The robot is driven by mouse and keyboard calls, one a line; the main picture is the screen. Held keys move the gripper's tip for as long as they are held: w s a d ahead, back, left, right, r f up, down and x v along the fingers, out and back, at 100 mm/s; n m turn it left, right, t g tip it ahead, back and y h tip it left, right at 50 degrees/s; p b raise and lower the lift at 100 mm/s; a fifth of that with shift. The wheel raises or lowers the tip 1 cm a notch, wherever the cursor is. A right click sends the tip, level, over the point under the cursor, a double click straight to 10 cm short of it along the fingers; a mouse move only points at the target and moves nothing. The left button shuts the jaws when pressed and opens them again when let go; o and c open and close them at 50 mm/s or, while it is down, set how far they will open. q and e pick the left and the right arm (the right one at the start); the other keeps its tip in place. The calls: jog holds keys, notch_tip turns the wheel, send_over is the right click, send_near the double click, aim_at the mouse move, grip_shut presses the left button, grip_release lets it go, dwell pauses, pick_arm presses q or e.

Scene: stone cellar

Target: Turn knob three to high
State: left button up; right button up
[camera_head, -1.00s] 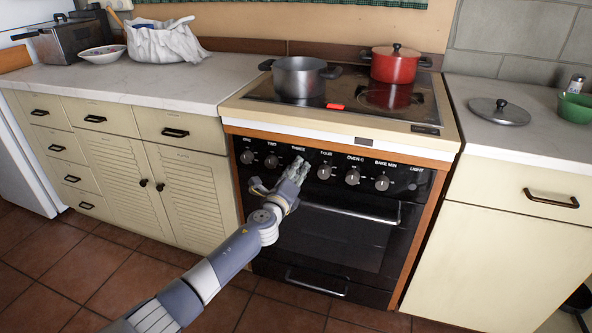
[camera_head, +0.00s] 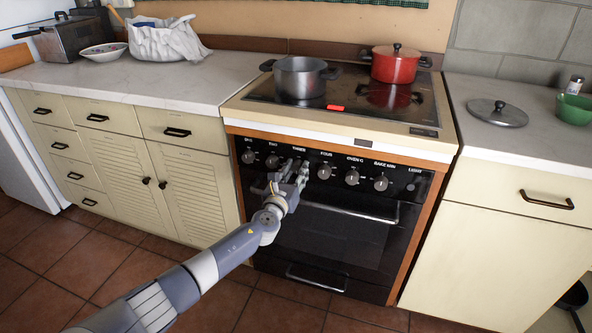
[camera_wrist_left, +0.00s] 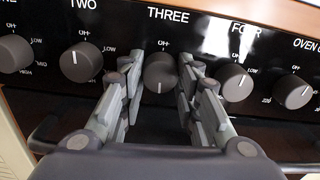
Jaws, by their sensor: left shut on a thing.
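Knob three (camera_wrist_left: 160,66) is a round dark grey knob under the label THREE on the stove's black control panel (camera_head: 408,184). Its white pointer mark shows near the bottom of the knob in the left wrist view. My left gripper (camera_head: 297,172) is at the panel in the head view and hides knob three there. In the left wrist view its fingers (camera_wrist_left: 160,80) are on both sides of knob three, shut on it.
Knob two (camera_wrist_left: 82,62) and knob four (camera_wrist_left: 236,82) sit close on either side. The oven handle (camera_head: 350,212) runs below. A grey pot (camera_head: 299,78) and a red pot (camera_head: 396,66) stand on the cooktop above.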

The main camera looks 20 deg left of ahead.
pick_arm(q)
jog(key=shift+f+m, duration=0.15)
jog(key=shift+m, duration=0.45)
pick_arm(e)
jog(key=shift+s+d+f, duration=0.1)
jog(key=shift+s+f, duration=0.3)
jog(key=shift+f, duration=0.1)
pick_arm(q)
jog(key=o, duration=1)
jog(key=shift+o, duration=0.2)
jog(key=shift+s, duration=0.1)
jog(key=s, duration=1.1)
jog(key=shift+s+a, duration=0.25)
jog(key=shift+s, duration=0.15)
